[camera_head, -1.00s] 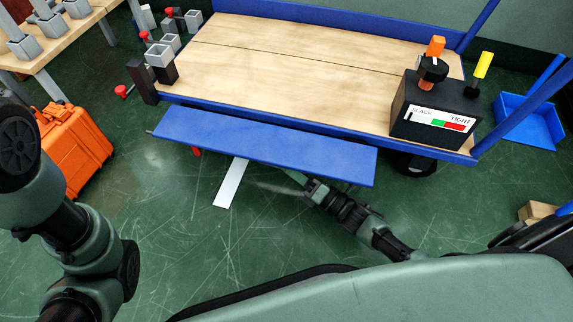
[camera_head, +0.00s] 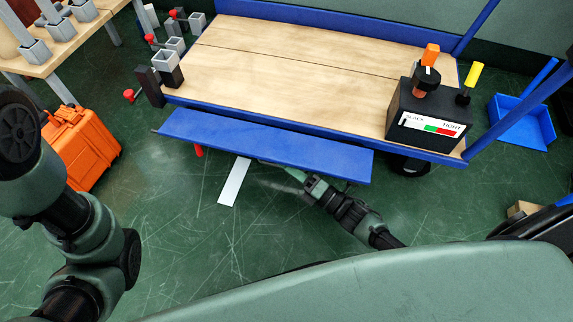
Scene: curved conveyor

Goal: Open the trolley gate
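The trolley (camera_head: 300,65) has a wooden deck and a blue frame. Its gate (camera_head: 265,144) is a long blue panel along the near side, tilted outward below the deck edge. My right gripper (camera_head: 285,172) is low under the gate's near edge, right of its middle. The gate hides part of it, so its fingers and any contact are unclear. My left arm comes down the left side of the view; its gripper is out of frame.
A black box marked SLACK and TIGHT (camera_head: 428,115) stands on the deck's right end. An orange case (camera_head: 80,147) is on the floor at left. A white strip (camera_head: 234,182) lies below the gate. A blue dustpan (camera_head: 522,122) is at right.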

